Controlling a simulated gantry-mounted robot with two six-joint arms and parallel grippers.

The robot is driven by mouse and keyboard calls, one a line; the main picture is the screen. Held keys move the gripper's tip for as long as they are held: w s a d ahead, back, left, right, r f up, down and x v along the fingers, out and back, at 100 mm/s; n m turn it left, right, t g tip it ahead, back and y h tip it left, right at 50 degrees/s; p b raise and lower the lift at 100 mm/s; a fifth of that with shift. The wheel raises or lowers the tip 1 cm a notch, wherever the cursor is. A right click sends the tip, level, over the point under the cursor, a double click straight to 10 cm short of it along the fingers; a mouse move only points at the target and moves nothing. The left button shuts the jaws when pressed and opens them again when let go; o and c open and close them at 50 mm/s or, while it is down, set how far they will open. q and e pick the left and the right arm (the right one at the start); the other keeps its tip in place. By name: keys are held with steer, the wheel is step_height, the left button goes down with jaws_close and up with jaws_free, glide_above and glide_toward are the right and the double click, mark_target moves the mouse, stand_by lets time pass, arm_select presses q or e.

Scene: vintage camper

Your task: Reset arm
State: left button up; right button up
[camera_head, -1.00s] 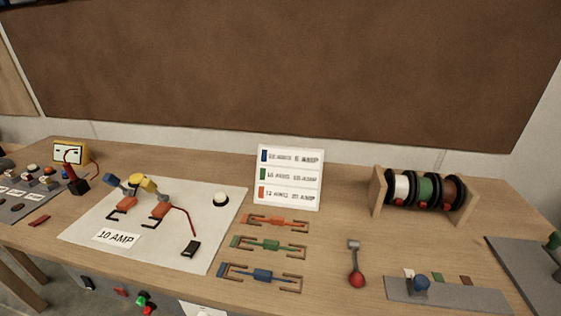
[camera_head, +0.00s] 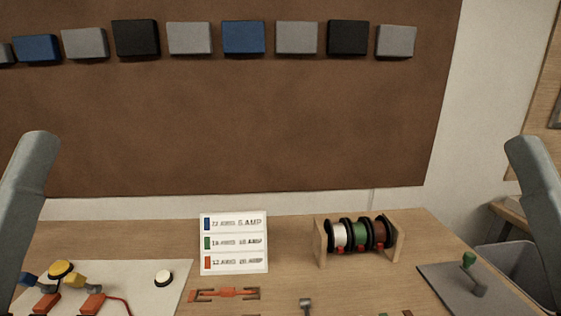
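My two arms show as grey links at the left and right edges of the head view. Neither gripper is in the frame, so I cannot see their fingers or what they hold. The task names no object other than the arm. The wooden workbench (camera_head: 290,280) lies below and between my arms.
A wire chart (camera_head: 234,243) stands on the bench beside a rack of wire spools (camera_head: 357,236). A white mat (camera_head: 165,299) with clips lies at left, an orange fuse lead (camera_head: 225,294) near the front. A grey plate (camera_head: 458,287) with a green-knobbed lever lies at right. A bin (camera_head: 518,262) stands beyond.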

step_height(320, 180, up, 38)
steer(key=p, duration=3.8)
